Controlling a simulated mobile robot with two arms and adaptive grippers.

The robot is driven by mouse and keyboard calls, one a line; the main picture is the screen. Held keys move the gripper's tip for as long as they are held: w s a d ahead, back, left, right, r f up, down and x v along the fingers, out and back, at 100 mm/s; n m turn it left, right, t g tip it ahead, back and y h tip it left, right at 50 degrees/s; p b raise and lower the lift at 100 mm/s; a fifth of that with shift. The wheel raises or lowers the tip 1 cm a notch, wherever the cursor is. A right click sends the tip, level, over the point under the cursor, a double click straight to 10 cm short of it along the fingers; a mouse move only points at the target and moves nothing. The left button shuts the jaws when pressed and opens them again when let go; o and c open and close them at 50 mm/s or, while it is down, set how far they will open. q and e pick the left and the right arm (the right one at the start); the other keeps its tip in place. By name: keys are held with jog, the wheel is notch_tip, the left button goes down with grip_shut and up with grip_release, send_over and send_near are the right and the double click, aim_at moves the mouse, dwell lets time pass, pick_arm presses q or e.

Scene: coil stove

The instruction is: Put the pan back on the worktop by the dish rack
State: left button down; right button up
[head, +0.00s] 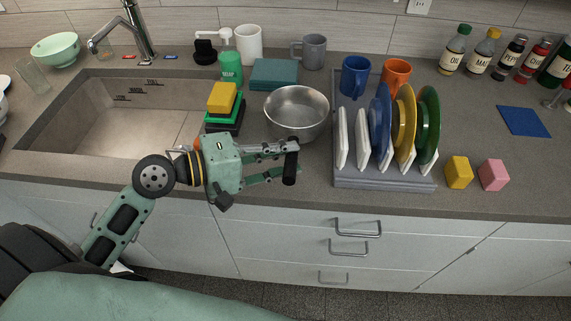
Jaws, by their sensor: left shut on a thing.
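The pan (296,112) is a round, shiny metal vessel, upright and looking empty. It is at the worktop (315,178), just left of the grey dish rack (384,183). I cannot tell whether its base touches the worktop. Its black handle (290,172) points toward me over the front of the worktop. My left gripper (289,160) reaches in from the left and is shut on the handle. Its fingers partly cover the handle's join with the pan. My right gripper is out of view.
The rack holds plates and blue and orange mugs. Sponges (221,98) and the sink (130,120) lie left of the pan. A teal block (274,73) and a grey mug (314,52) stand behind. Yellow (459,172) and pink (493,175) blocks sit right of the rack.

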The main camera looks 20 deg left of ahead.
pick_arm(q)
jog(key=shift+a+f, duration=0.1)
jog(key=shift+f, duration=2.25)
jog(key=shift+f+b, duration=0.15)
jog(key=shift+b, duration=0.15)
jog(key=c, duration=1.7)
grip_release()
jog(key=shift+o, duration=0.6)
